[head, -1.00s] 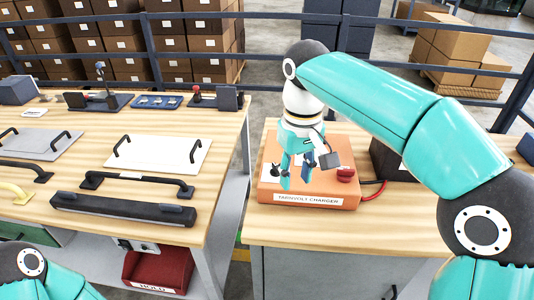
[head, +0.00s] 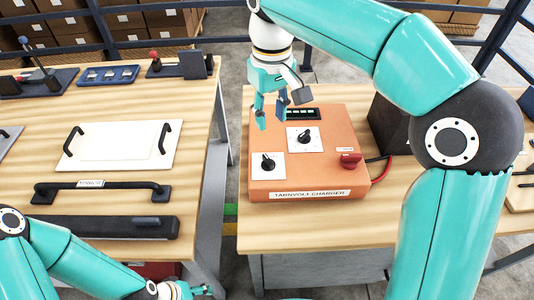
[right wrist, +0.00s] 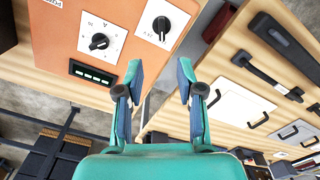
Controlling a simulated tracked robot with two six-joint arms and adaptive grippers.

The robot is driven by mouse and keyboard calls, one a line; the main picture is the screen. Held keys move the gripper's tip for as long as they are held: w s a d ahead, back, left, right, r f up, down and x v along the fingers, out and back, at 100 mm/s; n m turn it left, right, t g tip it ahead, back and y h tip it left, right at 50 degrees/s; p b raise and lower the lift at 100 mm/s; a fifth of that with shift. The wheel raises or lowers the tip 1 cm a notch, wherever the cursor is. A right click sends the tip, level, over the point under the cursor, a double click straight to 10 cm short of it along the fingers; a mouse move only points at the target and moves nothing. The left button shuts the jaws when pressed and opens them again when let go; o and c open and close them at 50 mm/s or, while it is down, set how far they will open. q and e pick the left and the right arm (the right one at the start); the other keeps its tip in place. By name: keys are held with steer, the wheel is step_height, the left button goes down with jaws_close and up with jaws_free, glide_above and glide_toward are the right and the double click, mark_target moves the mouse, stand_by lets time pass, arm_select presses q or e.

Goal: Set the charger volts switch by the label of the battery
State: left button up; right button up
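The orange charger (head: 335,118), labelled TARNVOLT CHARGER, stands on the right bench. A black knob on a white plate (head: 267,162) is at its front left, and a second black knob (head: 304,137) is behind it. Both knobs show in the right wrist view, the front-left one (right wrist: 161,25) and the other one (right wrist: 99,41). Their small markings are hard to read. My right gripper (head: 271,112) is above the charger's back left part. It is open and empty in the right wrist view (right wrist: 157,98). My left gripper (head: 188,291) is at the bottom edge, partly cut off.
A red knob (head: 349,159) sits at the charger's right, near a red cable (head: 382,172) and a dark box (head: 388,124), partly behind my arm; no label shows on it. The left bench (head: 195,110) holds panels and handles. A gap separates the benches.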

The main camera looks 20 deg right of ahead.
mark_target(268, 160)
steer(key=f, duration=1.4)
steer(key=shift+w+a+f, duration=0.1)
steer(key=shift+a+f, duration=0.1)
jaws_close()
